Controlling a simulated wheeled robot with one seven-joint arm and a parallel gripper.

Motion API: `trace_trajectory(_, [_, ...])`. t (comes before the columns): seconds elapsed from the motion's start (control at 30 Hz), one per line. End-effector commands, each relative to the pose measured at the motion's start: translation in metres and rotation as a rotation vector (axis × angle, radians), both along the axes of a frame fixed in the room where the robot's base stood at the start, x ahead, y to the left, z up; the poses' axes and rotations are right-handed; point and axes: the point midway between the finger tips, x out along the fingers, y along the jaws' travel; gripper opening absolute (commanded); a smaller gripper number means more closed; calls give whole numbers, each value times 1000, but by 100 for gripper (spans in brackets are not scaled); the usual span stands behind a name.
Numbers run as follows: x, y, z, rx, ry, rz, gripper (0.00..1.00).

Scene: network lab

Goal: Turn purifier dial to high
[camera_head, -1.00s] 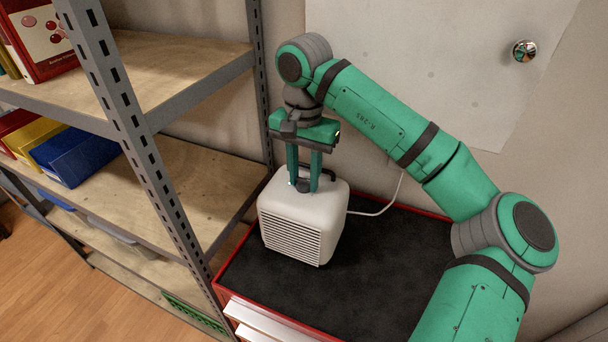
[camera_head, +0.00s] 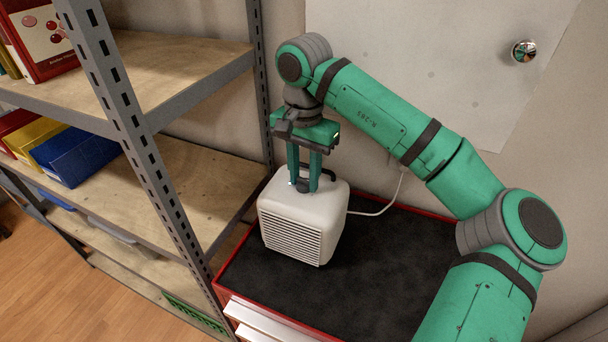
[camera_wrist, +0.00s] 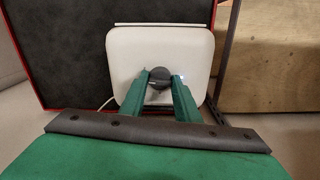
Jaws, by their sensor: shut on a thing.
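The white purifier (camera_head: 300,222) stands on the black top of the red cabinet, its slatted grille facing front. It also shows from above in the wrist view (camera_wrist: 190,45). Its dark round dial (camera_wrist: 158,78) is on its top face; in the head view the fingers mostly hide it. My gripper (camera_head: 304,187) points down onto the purifier's top. In the wrist view my gripper (camera_wrist: 160,76) has its two green fingers on either side of the dial, shut on it. A small bluish light shows beside the fingers. I cannot read the dial's setting.
A grey metal shelf rack (camera_head: 165,185) stands close on the left, with blue and yellow bins (camera_head: 75,158). A white cord (camera_head: 375,212) runs from the purifier towards the wall. The black cabinet top (camera_head: 390,270) is clear in front and to the right.

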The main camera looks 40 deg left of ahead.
Motion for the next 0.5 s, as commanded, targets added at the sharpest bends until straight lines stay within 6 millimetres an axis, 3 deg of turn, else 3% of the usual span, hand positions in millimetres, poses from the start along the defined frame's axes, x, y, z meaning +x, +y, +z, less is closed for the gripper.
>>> trace_trajectory(0.5, [-1, 1, 0, 0, 1, -330, 7])
